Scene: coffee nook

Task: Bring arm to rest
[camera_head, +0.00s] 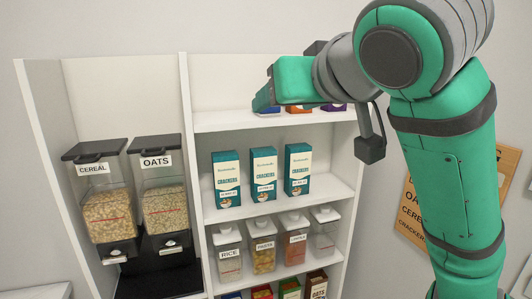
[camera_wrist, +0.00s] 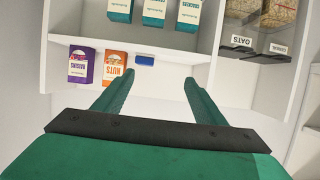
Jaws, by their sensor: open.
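My arm is raised, with my green gripper (camera_head: 262,98) in front of the top shelf in the head view. In the wrist view, my gripper (camera_wrist: 157,77) has its two green fingers spread apart with nothing between them. Beyond the fingertips, a short blue item (camera_wrist: 145,60) is on the shelf, seen upside down. Beside it stand an orange nuts box (camera_wrist: 114,68) and a purple raisins box (camera_wrist: 82,66). In the head view my gripper partly hides this row.
The white shelf unit (camera_head: 189,150) holds teal boxes (camera_head: 263,176) on its middle shelf and several labelled jars (camera_head: 264,250) below. Cereal (camera_head: 107,212) and oats (camera_head: 165,208) dispensers stand at left. A wooden board (camera_head: 412,222) with writing is on the right wall, partly behind my arm.

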